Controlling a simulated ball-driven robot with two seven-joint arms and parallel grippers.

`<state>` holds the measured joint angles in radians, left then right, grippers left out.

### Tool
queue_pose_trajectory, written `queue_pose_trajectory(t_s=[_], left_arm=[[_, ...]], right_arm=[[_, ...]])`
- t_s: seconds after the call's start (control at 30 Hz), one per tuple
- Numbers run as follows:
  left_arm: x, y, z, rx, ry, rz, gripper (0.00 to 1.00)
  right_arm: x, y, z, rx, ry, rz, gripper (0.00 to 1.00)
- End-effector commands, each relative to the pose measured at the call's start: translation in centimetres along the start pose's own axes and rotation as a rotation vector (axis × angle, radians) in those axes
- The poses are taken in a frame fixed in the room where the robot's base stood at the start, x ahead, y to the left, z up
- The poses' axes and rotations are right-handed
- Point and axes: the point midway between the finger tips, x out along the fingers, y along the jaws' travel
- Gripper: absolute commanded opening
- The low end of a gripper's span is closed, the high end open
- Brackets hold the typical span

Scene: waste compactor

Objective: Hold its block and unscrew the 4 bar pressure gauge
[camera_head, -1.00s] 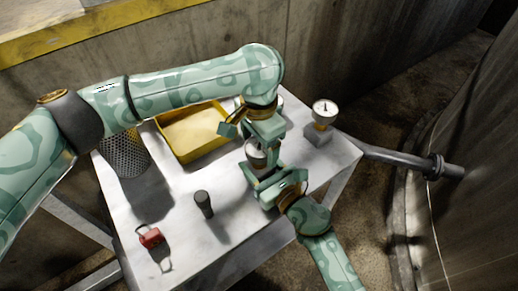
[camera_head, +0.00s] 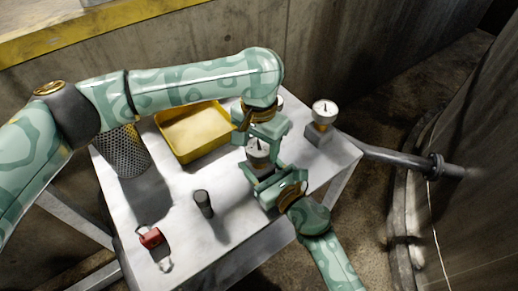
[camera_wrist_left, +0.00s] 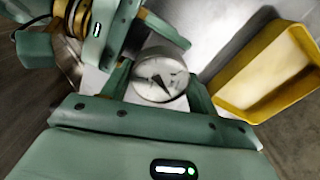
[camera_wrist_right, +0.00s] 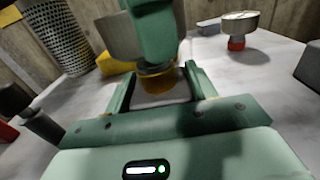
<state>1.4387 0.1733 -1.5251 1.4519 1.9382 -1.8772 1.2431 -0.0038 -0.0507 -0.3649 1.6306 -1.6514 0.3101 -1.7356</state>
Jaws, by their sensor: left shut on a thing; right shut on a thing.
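A round white-faced gauge (camera_head: 258,150) with a dark needle stands near the table's middle right; its figures are too small to read. My left gripper (camera_head: 261,147) comes from above and is shut around the gauge head. The dial (camera_wrist_left: 160,77) sits between the fingers in the left wrist view. My right gripper (camera_head: 268,182) comes from the front and is shut on the grey block (camera_wrist_right: 160,100) below. A yellow collar (camera_wrist_right: 157,77) shows between block and gauge. The block is mostly hidden in the head view.
Another gauge (camera_head: 323,113) stands on a block (camera_head: 318,135) at the right. A red-collared gauge (camera_wrist_right: 240,22) shows behind.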

Motion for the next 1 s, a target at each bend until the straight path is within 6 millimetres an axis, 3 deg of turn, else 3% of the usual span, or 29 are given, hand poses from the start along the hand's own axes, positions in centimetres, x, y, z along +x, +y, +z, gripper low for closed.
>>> queue_pose_trajectory(t_s=[0.1,0.43,0.7,1.0], left_arm=[[-0.06,-0.15,-0.05,-0.124,0.002,-0.004,0.36],[-0.04,-0.17,-0.04,-0.181,0.002,-0.004,0.36],[-0.08,-0.20,-0.05,-0.568,0.003,-0.004,0.36],[-0.04,-0.21,-0.03,-0.602,0.003,-0.004,0.36]], right_arm=[[-0.03,0.00,-0.05,0.000,0.001,0.000,0.31],[-0.03,0.00,-0.05,0.000,0.001,0.000,0.31],[-0.04,0.00,-0.06,0.000,0.001,0.000,0.31],[-0.04,0.00,-0.07,0.000,0.001,0.000,0.31]])
